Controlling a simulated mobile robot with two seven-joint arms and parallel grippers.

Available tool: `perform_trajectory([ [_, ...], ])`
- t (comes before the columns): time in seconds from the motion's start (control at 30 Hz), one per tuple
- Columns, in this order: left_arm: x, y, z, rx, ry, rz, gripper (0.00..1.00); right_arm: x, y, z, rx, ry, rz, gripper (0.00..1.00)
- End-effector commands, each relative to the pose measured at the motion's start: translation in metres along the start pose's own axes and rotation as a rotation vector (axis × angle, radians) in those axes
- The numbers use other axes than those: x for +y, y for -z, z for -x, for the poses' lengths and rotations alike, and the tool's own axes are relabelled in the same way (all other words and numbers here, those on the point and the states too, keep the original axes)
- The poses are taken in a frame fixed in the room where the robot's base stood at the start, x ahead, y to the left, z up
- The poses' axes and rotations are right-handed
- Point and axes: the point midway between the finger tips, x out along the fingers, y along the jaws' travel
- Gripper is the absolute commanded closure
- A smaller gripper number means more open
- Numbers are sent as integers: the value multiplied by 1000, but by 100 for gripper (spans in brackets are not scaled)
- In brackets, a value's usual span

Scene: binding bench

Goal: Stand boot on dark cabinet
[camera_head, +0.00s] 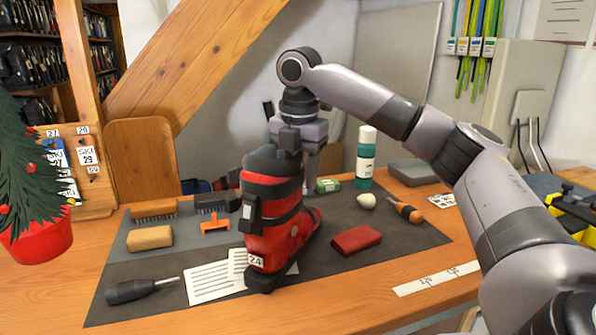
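A dark finger part overlaps the cuff's upper edge, and the boot hides part of the other finger. I cannot tell whether the fingers press on the cuff. My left gripper is not in view. I cannot make out a dark cabinet here.
Brushes (154,211), a tan block (150,238), a screwdriver (142,289), a red block (356,240) and an orange-handled tool (406,211) lie around the boot. A green bottle (365,158) stands behind. A potted tree (36,190) is at left.

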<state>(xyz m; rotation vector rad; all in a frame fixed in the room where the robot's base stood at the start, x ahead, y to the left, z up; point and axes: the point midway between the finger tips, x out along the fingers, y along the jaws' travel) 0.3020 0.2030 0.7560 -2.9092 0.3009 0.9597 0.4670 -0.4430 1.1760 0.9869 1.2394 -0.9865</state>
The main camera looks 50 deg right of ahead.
Motion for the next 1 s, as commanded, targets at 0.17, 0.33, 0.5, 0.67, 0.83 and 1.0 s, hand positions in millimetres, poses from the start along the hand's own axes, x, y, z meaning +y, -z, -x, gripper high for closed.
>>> perform_trajectory([
  [0.17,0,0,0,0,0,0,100,0,0,5,0,-1,0,51],
  [0.33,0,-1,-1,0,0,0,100,1,0,31,-1,-4,-1,51],
  [0.5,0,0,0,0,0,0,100,0,0,54,-3,-4,-1,51],
  [0.67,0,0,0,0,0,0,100,1,0,68,-2,-3,1,51],
  [0.83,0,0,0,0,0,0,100,1,0,86,-3,-3,1,51],
  [1.0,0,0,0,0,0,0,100,1,0,104,-3,-3,1,51],
])
